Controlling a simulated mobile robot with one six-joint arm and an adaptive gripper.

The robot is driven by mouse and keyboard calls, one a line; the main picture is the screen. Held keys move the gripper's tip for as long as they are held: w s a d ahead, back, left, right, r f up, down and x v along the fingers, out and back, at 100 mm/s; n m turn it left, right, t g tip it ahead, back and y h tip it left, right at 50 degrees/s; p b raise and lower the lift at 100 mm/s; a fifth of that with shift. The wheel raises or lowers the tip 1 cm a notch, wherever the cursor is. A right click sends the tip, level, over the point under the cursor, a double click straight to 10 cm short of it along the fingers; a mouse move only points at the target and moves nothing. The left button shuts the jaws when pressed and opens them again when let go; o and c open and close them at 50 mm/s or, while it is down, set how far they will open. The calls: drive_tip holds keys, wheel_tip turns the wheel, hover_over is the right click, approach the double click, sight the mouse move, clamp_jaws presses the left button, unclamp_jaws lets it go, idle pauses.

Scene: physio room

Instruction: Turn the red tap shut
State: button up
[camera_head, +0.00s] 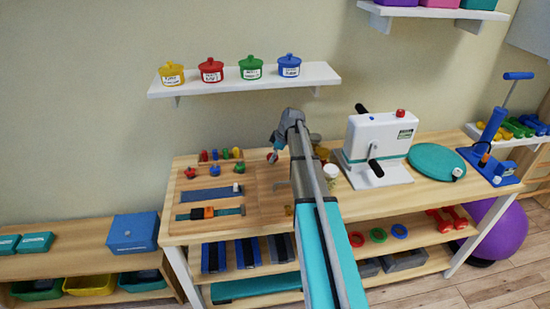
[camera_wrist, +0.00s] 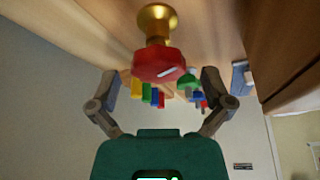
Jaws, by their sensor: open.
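The red tap (camera_wrist: 158,66) has a faceted red knob with a pale mark, on a brass-coloured stem (camera_wrist: 157,22). In the wrist view the knob is at the top centre, in line with the gap between the fingers of my gripper (camera_wrist: 161,80). The fingers are spread, one on each side, and no contact shows. In the head view my gripper (camera_head: 277,144) is over the wooden board on the table, and a bit of red (camera_head: 272,157) shows just below it. My arm hides part of the area there.
The wooden board (camera_head: 252,176) also carries small coloured knobs (camera_head: 190,172) and pegs, a blue strip and a sliding block. A white crank machine (camera_head: 378,137) stands to the right. A shelf (camera_head: 245,82) with several coloured pots hangs above.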

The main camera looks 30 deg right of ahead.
idle(0.3)
drive_tip(key=c, duration=1.1)
drive_tip(key=shift+s+a+m+t+h, duration=0.1)
drive_tip(key=shift+m+t+h, duration=0.15)
drive_tip(key=shift+m, duration=0.6)
drive_tip(key=shift+s+a+m+t+h, duration=0.1)
drive_tip(key=shift+m+t+h, duration=0.15)
drive_tip(key=shift+m, duration=0.6)
drive_tip(key=shift+c, duration=0.2)
drive_tip(key=shift+m, duration=0.8)
drive_tip(key=o, duration=1.1)
drive_tip(key=shift+o, duration=0.2)
drive_tip(key=shift+w+d+h, duration=0.1)
drive_tip(key=shift+h, duration=0.2)
